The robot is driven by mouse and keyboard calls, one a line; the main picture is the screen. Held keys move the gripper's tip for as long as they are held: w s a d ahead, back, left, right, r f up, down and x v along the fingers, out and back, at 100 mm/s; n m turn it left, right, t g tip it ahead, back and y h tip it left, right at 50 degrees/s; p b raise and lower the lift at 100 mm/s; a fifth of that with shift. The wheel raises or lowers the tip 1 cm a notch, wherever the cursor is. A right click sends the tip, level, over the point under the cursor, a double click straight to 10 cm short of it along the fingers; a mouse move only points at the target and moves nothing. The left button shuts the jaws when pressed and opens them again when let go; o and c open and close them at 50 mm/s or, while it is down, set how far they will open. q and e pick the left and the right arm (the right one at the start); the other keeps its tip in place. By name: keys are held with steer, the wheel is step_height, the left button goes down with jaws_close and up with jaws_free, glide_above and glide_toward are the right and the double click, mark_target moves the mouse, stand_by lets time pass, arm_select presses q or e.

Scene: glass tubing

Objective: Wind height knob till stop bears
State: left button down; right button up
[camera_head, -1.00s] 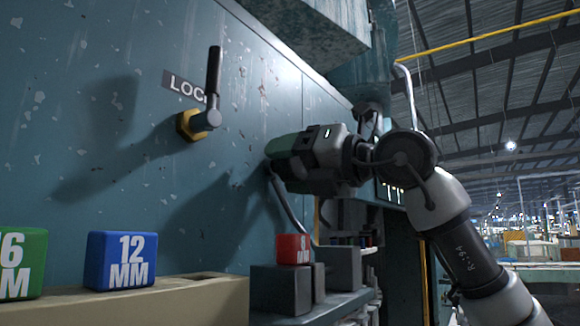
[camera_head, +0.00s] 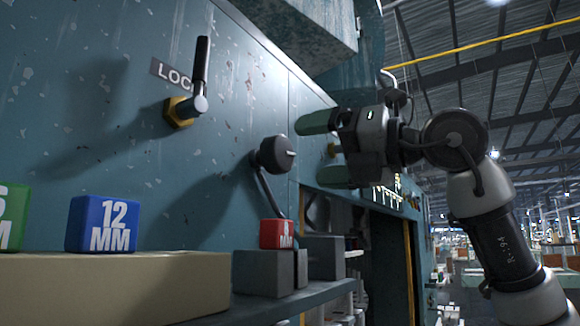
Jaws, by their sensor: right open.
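A dark round knob (camera_head: 273,155) sticks out of the teal machine panel right of the lock lever, with a thin grey rod running down from beside it. It is probably the height knob; no label for it shows. My right gripper (camera_head: 326,149) is open, its two green-padded fingers apart, one above the other. It is to the right of the knob, apart from it and empty. I cannot identify the stop. My left gripper is not in view.
A blue 12 MM block (camera_head: 102,224) and a partly cut-off green block (camera_head: 12,216) stand on a beige ledge (camera_head: 120,285).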

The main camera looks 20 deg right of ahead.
mark_target(285, 158)
steer(key=shift+b+v, duration=0.3)
steer(key=shift+v, duration=1.5)
steer(key=w+a+n+t+p, duration=0.1)
steer(key=w+a+n, duration=0.2)
steer(key=w+a+n+t+y+p, duration=0.1)
steer(key=w+a+n+t+p, duration=0.1)
steer(key=w+a+n, duration=0.1)
steer(key=shift+w+a+r+t, duration=0.2)
steer(key=shift+w+t, duration=0.1)
steer(key=shift+w, duration=0.2)
steer(key=shift+w+a+r+p, duration=0.15)
steer(key=shift+w+a+p, duration=0.15)
steer(key=shift+w+a, duration=0.15)
steer(key=shift+c, duration=0.4)
